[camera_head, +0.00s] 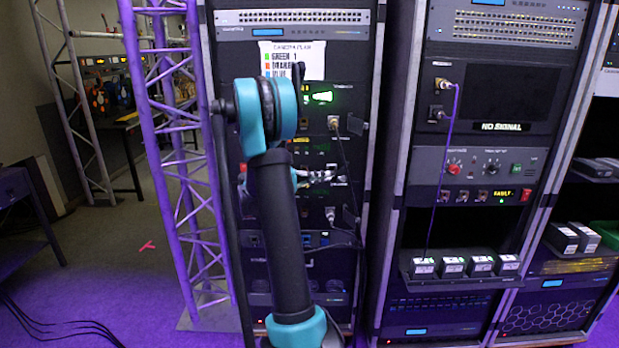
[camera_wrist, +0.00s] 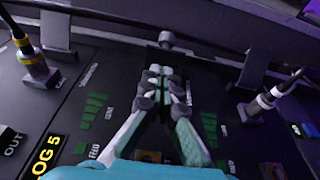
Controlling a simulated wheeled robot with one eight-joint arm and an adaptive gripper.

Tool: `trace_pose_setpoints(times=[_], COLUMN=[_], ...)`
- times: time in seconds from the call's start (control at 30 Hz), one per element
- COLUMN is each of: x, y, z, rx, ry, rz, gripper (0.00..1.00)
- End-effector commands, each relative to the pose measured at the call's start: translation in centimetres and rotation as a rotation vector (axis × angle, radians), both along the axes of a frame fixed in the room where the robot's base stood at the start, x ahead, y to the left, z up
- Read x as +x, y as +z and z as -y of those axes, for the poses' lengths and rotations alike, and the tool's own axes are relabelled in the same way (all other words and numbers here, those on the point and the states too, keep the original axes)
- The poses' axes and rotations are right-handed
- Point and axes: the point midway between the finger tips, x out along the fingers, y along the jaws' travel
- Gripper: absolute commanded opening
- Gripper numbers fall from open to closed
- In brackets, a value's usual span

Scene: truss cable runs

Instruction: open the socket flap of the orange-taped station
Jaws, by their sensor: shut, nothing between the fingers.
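My gripper (camera_head: 328,177) is in front of the middle of the left rack, partly behind my arm. In the wrist view its fingers (camera_wrist: 160,82) are together and empty, pointing at a dark panel with green marks. A round grey knob-like part (camera_wrist: 166,38) lies just beyond the fingertips; I cannot tell whether they touch. Raised dark plates that look like flaps stand near a yellow-banded plug (camera_wrist: 36,66) at left and a pale plug (camera_wrist: 272,97) at right. I cannot make out orange tape, so which flap is the orange-taped station's is unclear.
A colour-coded paper (camera_head: 292,60) is on the left rack. Black cables hang down that rack's right side. A purple-lit truss (camera_head: 178,150) stands close on the left. The right rack has a purple cable (camera_head: 450,150) and a shelf of small boxes (camera_head: 465,266).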

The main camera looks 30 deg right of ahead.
Motion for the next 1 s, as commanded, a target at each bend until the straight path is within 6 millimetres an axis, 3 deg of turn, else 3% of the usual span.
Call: trace_pose_setpoints(times=[0.2,1.0], x=[-1.3,-2.0], y=[0.0,0.0], z=[0.7,0.8], rx=[0.000,0.000], ry=[0.001,0.068], rz=[0.000,0.000], gripper=[0.00,0.00])
